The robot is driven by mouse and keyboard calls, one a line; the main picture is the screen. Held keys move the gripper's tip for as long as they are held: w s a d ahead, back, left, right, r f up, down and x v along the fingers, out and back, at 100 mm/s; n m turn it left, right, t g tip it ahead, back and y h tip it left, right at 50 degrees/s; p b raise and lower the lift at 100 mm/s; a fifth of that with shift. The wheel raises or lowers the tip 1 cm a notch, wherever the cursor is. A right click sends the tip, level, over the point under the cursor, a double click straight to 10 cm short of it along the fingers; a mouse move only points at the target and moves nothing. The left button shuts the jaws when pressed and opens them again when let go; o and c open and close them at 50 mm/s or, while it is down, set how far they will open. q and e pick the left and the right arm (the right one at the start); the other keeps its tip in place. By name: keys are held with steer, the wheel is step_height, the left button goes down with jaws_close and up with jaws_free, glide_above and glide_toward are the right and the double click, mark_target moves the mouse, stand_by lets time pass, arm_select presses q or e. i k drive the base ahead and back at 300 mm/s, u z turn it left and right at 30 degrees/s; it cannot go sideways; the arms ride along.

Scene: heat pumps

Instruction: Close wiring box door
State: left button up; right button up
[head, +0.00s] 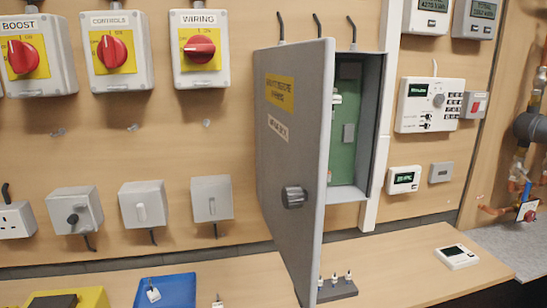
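The wiring box (372,125) is mounted on the wooden wall panel. Its grey door (262,165) stands wide open, hinged at the left and swung out towards me. The door carries a yellow label, a white label and a dark round knob (294,197) on its outer face. Inside the box, a green board (346,150) shows past the door's free edge; the rest of the inside is hidden behind the door. Neither of my grippers is in view.
Red rotary switches, including the one marked WIRING (199,48), sit left of the door. A white control panel (430,105) is to the right. A wooden bench (400,268) below holds a blue tray (166,291), a yellow item (68,298) and a small white device (457,256).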

mark_target(296, 83)
steer(key=u, duration=0.5)
steer(key=i, duration=0.25)
steer(key=z, duration=1.35)
steer(key=k, duration=1.8)
steer(key=u, duration=0.6)
steer(key=i, duration=1)
